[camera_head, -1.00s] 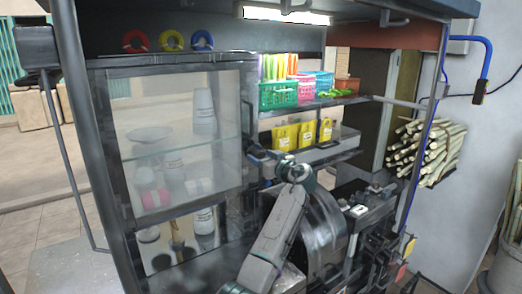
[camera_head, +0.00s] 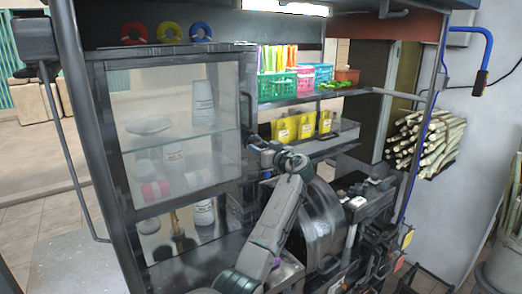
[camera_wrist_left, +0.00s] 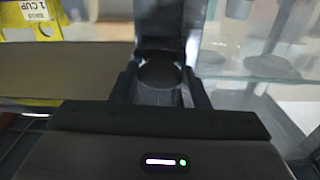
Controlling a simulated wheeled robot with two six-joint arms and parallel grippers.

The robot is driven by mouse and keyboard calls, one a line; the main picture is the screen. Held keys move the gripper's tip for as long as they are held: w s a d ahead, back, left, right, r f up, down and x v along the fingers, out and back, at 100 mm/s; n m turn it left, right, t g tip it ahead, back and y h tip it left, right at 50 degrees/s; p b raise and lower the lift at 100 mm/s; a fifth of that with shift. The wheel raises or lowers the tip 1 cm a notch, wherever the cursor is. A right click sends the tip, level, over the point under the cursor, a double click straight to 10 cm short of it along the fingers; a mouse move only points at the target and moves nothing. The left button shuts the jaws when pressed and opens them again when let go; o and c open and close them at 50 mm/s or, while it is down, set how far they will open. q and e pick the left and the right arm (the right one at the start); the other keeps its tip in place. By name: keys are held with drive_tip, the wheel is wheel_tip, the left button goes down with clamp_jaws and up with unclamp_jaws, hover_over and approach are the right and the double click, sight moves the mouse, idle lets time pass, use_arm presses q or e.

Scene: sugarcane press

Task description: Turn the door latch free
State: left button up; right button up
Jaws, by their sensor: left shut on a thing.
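The glass-fronted cabinet door (camera_head: 181,130) has a dark frame and stands at the left in the head view, looking closed. My left gripper (camera_head: 256,146) is at the door's right edge, below a dark vertical handle (camera_head: 247,108). In the left wrist view my left gripper (camera_wrist_left: 160,88) is shut on a round dark piece, seemingly the door latch (camera_wrist_left: 160,72). In the head view the gripper hides the latch, so its turn angle cannot be told. My right gripper is not in view.
Behind the glass, shelves hold cups and a plate. Right of the door are yellow packets (camera_head: 306,126) on a tray, with coloured baskets (camera_head: 277,86) above. A metal press drum (camera_head: 322,222) stands close to my left arm.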

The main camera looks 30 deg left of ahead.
use_arm(q)
drive_tip(key=m+b, duration=0.4)
drive_tip(key=m, duration=0.1)
drive_tip(key=shift+f+m, duration=0.1)
drive_tip(key=shift+m, duration=0.2)
drive_tip(key=m+b, duration=0.1)
drive_tip(key=m, duration=0.1)
drive_tip(key=shift+m, duration=0.3)
drive_tip(key=shift+w+d+m, duration=0.1)
drive_tip(key=shift+m, duration=0.9)
drive_tip(key=m, duration=0.2)
drive_tip(key=shift+m, duration=0.3)
drive_tip(key=shift+m+p, duration=0.95)
drive_tip(key=shift+m, duration=1.35)
